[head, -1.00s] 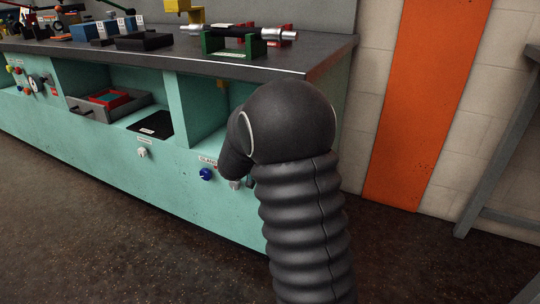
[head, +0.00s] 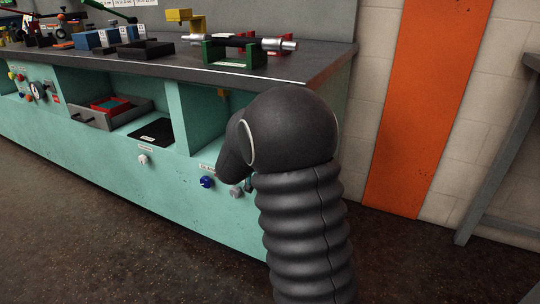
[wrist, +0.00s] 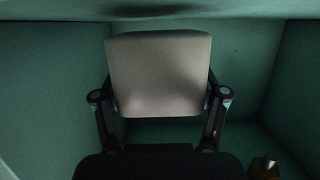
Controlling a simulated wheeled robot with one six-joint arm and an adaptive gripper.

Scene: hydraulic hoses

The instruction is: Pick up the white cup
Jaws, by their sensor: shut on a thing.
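The white cup (wrist: 160,72) shows in the wrist view as a pale, slightly tapered block shape inside a teal compartment. My gripper (wrist: 160,90) is shut on it, with one finger against its left side and one against its right side. In the head view the cup and the gripper are hidden behind my dark arm, which stands in front of the open right-hand compartment (head: 198,105) of the teal bench.
Teal walls stand close on both sides in the wrist view. A small brass-coloured thing (wrist: 265,166) lies at the lower right. The dark bench top (head: 190,68) overhangs the compartments. A drawer (head: 112,112) sits open to the left, and knobs (head: 207,182) stick out below.

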